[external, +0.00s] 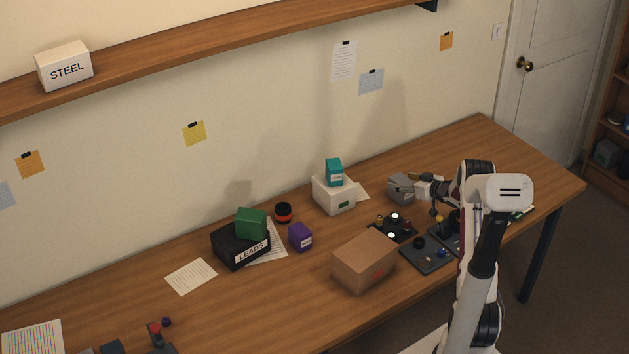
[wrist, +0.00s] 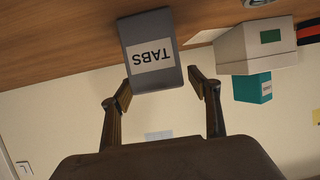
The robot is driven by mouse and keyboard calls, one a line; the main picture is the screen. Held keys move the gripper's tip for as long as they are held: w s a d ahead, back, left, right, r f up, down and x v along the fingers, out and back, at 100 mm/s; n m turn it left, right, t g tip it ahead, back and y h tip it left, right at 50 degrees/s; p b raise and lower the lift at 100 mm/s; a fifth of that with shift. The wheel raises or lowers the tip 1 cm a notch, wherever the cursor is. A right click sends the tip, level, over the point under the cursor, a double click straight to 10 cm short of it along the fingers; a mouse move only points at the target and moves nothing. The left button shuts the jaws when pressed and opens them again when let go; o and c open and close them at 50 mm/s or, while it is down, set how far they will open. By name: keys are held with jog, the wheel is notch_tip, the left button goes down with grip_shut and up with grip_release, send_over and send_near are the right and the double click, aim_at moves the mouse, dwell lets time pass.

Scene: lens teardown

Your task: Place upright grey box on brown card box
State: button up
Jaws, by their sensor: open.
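The grey box (external: 401,189) stands on the table towards the back right. In the wrist view, whose picture is upside down, the grey box (wrist: 151,35) shows a white label reading TABS. My gripper (wrist: 160,88) is open, with one finger on either side of the box's near end in that view; I cannot tell whether they touch it. In the external view my gripper (external: 417,186) is at the box's right side. The brown card box (external: 362,264) sits near the table's front edge, closed, with a bare flat top.
A white box (external: 333,197) with a teal box (external: 334,171) on top stands left of the grey box. Dark trays of small parts (external: 427,254) lie between the grey and brown boxes. A purple box (external: 300,237) and a black LEADS box (external: 240,247) are further left.

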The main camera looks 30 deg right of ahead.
aim_at(393, 178)
jog(key=shift+x, duration=2.85)
jog(key=shift+s, duration=0.1)
jog(key=shift+c, duration=0.3)
jog(key=c, duration=1.4)
jog(key=shift+r, duration=0.15)
jog(key=shift+r, duration=4.9)
